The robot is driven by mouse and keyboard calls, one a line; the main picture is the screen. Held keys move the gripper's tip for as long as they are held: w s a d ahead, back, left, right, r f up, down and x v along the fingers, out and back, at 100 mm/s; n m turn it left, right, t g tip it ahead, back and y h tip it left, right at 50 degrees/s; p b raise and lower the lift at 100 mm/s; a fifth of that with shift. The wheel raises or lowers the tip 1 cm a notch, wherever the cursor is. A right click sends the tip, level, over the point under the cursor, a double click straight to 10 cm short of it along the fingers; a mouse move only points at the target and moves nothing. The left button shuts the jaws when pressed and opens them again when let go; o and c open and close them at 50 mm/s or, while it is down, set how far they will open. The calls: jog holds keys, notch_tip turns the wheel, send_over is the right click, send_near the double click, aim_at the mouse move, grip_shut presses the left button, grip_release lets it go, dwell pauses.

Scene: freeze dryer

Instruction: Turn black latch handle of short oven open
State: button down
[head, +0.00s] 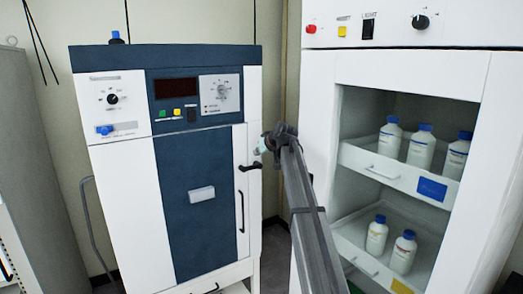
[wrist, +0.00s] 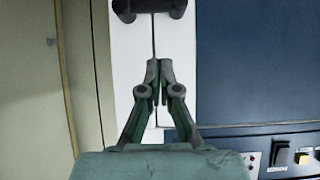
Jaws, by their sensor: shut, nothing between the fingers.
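The short oven (head: 205,155) is a white and dark blue cabinet at the left of the head view. Its black latch handle (head: 250,167) sits on the right white strip and points roughly sideways. In the wrist view a black handle part (wrist: 150,8) shows at the top edge, partly cut off. My gripper (wrist: 158,72) is shut and empty, in front of the white strip with a thin dark seam. Its tips are apart from the handle in the picture. In the head view my gripper (head: 264,148) is near the latch, largely hidden by my wrist.
A long black vertical handle (head: 242,212) is below the latch. A tall white cabinet (head: 318,150) with open shelves of blue-capped bottles (head: 421,147) stands close on the right. A narrow gap separates the cabinets. The control panel (wrist: 280,158) shows at the wrist view's lower right.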

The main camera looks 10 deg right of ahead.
aim_at(251, 167)
jog(key=shift+w+a+f+p, duration=0.3)
jog(key=shift+w+f+p, duration=0.2)
jog(key=shift+w+f, duration=0.55)
jog(key=shift+w+a+f+p, duration=0.35)
jog(key=shift+w+f+p, duration=0.25)
jog(key=shift+f, duration=0.75)
jog(key=shift+w+a+f+p, duration=0.3)
jog(key=shift+w+f+p, duration=0.1)
jog(key=shift+w+f, duration=0.7)
jog(key=shift+s+f, duration=0.1)
